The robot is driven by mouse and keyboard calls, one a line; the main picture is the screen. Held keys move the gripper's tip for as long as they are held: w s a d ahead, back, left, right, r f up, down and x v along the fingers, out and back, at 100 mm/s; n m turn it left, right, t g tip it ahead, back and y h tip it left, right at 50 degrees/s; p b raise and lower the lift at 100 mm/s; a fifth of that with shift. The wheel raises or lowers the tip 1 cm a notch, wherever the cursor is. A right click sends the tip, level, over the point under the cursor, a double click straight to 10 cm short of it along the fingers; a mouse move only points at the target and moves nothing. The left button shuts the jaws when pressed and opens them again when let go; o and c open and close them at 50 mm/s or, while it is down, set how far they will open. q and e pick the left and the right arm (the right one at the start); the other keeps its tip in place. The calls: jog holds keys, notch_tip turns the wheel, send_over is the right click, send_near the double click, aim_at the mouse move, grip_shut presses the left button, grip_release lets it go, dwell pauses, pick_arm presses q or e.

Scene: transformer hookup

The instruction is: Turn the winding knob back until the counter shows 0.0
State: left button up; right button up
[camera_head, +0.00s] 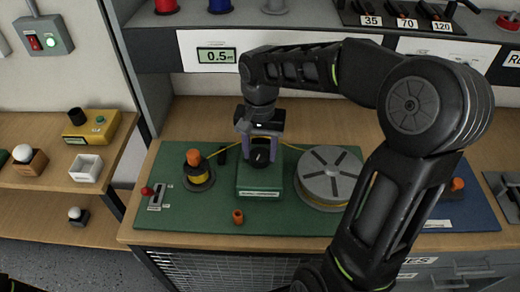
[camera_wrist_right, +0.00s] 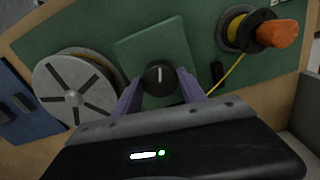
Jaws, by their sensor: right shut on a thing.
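The counter (camera_head: 217,56) on the back panel reads 0.5. The winding knob (camera_head: 260,158) is a round black knob with a white mark, on a green box (camera_head: 260,183) in the middle of the green mat. My right gripper (camera_head: 260,145) comes down from above with its purple fingers on either side of the knob, shut on it. In the right wrist view the knob (camera_wrist_right: 159,77) sits between the two fingertips, its white mark pointing roughly up and down. My left gripper is not in view.
A spool with an orange knob (camera_head: 194,158) and yellow wire stands left of the box. A grey reel (camera_head: 329,176) stands to its right. A small orange piece (camera_head: 238,216) and a red-tipped lever (camera_head: 147,191) are at the mat's front and left.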

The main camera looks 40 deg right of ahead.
jog(key=shift+n, duration=0.3)
jog(key=n, duration=0.8)
jog(key=shift+n, duration=0.4)
jog(key=n, duration=0.4)
jog(key=shift+d+p, duration=0.1)
jog(key=shift+p, duration=0.25)
jog(key=shift+n, duration=2.2)
jog(key=o, duration=1.4)
jog(key=shift+c, duration=0.2)
